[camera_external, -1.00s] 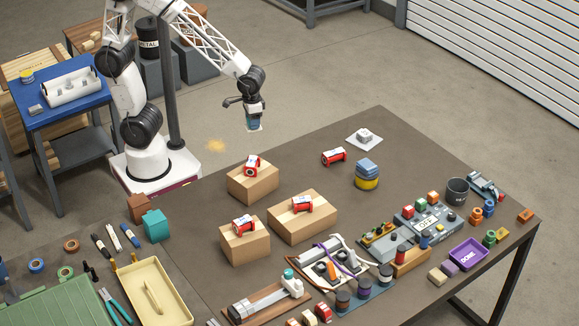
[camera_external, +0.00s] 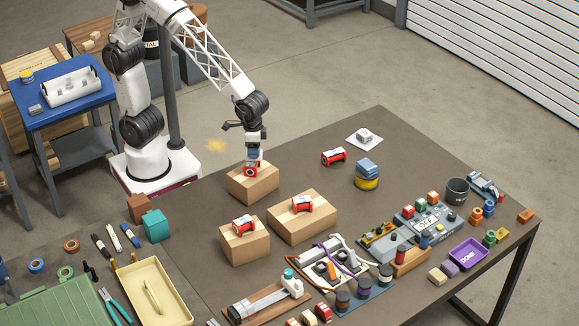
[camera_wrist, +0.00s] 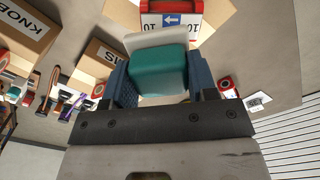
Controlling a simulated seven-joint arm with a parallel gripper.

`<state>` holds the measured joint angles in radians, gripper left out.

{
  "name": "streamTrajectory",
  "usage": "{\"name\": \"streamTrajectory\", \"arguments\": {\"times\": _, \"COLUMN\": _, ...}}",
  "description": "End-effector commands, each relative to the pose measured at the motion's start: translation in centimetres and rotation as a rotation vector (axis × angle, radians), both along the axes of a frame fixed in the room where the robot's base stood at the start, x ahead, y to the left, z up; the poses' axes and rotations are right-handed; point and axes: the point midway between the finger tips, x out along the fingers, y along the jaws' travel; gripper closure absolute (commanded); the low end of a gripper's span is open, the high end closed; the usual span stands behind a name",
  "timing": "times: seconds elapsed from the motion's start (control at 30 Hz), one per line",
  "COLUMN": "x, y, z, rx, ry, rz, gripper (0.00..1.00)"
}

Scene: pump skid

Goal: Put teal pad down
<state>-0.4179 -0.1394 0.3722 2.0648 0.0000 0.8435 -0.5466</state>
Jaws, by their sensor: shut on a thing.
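My gripper (camera_external: 254,150) is shut on the teal pad (camera_wrist: 158,70), which sits between its two blue fingers in the wrist view. A pale grey-white plate (camera_wrist: 156,38) shows at the pad's far end. In the external view the gripper points down over the rear left cardboard box (camera_external: 252,186). I cannot tell whether plate and red part touch.
Two more boxes with red parts (camera_external: 302,204) (camera_external: 243,224) stand in front. Another red part (camera_external: 333,157) lies on the bare table. A blue-and-yellow stack (camera_external: 367,174) and a white sheet with a grey block (camera_external: 365,138) stand to the right. Table space between them is clear.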

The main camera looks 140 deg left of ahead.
Motion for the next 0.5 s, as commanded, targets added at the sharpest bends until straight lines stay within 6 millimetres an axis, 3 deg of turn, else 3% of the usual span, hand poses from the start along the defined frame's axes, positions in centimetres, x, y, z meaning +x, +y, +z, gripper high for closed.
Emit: {"name": "streamTrajectory", "arguments": {"times": 0.5, "x": 7.7, "y": -8.7, "z": 0.0, "rx": -0.001, "ry": 0.001, "rz": -0.176, "gripper": 0.71}}
